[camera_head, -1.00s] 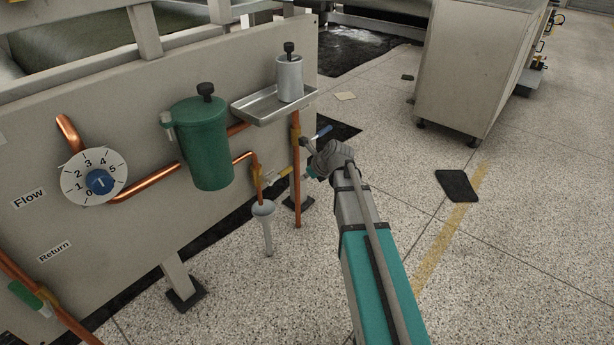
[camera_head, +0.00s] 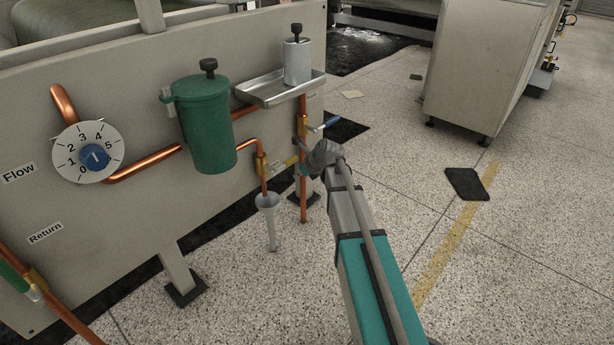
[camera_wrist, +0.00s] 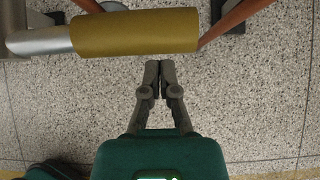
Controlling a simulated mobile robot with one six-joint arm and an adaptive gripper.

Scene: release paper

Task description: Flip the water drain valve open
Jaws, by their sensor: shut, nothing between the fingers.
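A brass drain valve (camera_head: 261,164) sits on the copper pipe above a grey funnel. Its yellow-sleeved lever (camera_head: 286,163) sticks out to the right, towards my wrist. In the wrist view, a yellow sleeve (camera_wrist: 135,31) with a silver end at its left lies across the top of the picture. My gripper (camera_wrist: 159,78) is shut and empty, its fingertips pointing up the picture just below the sleeve. A small gap shows between tips and sleeve in that view; depth is hard to judge. In the head view my fingers are largely hidden by my wrist.
A second valve with a blue handle (camera_head: 325,125) is on the right copper pipe, close above my wrist. The funnel (camera_head: 268,205) hangs below the drain valve. A green canister (camera_head: 208,125) and a metal tray (camera_head: 262,91) are fixed to the panel.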

